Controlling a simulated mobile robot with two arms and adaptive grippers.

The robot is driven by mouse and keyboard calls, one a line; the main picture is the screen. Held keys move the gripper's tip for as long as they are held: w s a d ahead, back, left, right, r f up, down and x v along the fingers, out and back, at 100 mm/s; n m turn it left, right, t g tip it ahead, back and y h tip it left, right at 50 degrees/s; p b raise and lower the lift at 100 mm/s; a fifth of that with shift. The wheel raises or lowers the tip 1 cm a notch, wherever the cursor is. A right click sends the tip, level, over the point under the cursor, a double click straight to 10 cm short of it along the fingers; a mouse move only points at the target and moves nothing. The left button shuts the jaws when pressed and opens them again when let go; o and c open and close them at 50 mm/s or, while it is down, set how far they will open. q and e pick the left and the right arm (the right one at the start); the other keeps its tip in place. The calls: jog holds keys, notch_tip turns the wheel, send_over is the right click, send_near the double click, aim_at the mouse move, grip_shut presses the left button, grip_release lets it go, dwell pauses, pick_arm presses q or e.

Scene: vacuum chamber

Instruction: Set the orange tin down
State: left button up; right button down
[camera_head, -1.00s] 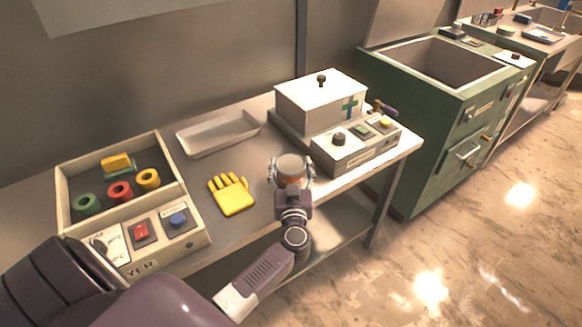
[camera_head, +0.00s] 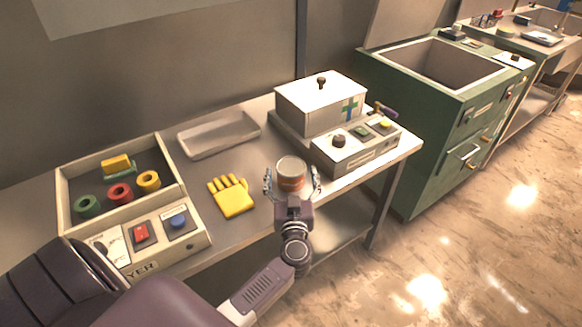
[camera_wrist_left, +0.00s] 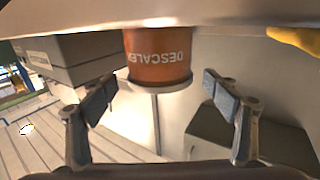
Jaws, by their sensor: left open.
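The orange tin (camera_head: 290,179) with a pale lid stands upright near the front edge of the table (camera_head: 262,228), in front of the white-lidded machine. In the left wrist view the tin (camera_wrist_left: 158,58) shows orange with upside-down "DESCALER" lettering. My left gripper (camera_head: 292,188) is open, with one finger on each side of the tin. In the wrist view the finger pads of this gripper (camera_wrist_left: 160,95) are clear of the tin on both sides, and the tin is ahead of them. My right gripper is not in view.
A yellow glove (camera_head: 232,197) lies left of the tin, with an empty white tray (camera_head: 218,134) behind it. A dryer box (camera_head: 190,208) with coloured rings is at the left. The lidded machine (camera_head: 318,108) is behind right; a green cabinet (camera_head: 424,150) stands beyond.

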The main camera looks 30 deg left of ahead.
pick_arm(q)
jog(key=v, duration=0.8)
jog(key=shift+s, duration=0.1)
jog(key=w+d+r+m+t+h, duration=0.25)
jog(key=d+r+t+h, duration=0.2)
jog(key=d+r, duration=0.25)
jog(key=d+f+m+h, duration=0.3)
jog(key=d+m+h, duration=0.1)
jog(key=d+h, duration=0.25)
jog(key=s+d+f+m+g+h, duration=0.1)
jog(key=s+d+f+m+g, duration=0.2)
jog(key=f, duration=1.1)
jog(key=s+f+g+h, duration=0.1)
jog(key=s+f+g, duration=0.3)
jog(key=f, duration=1.1)
jog(key=s+a+f+g, duration=0.3)
jog(key=s+f+g, duration=0.3)
jog(key=s+f, duration=1.15)
jog(key=s+a+f+g, duration=0.1)
jog(key=s+a+f, duration=0.1)
jog(key=s, duration=0.5)
jog(key=s+a+f+g+y, duration=0.1)
jog(key=s+a+f+g, duration=0.1)
jog(key=s+f, duration=0.2)
jog(key=s+a+f+g+y, duration=0.1)
jog(key=s+a+f+g, duration=0.1)
jog(key=s, duration=0.8)
jog(key=shift+s+f, duration=0.2)
jog(key=shift+f, duration=0.65)
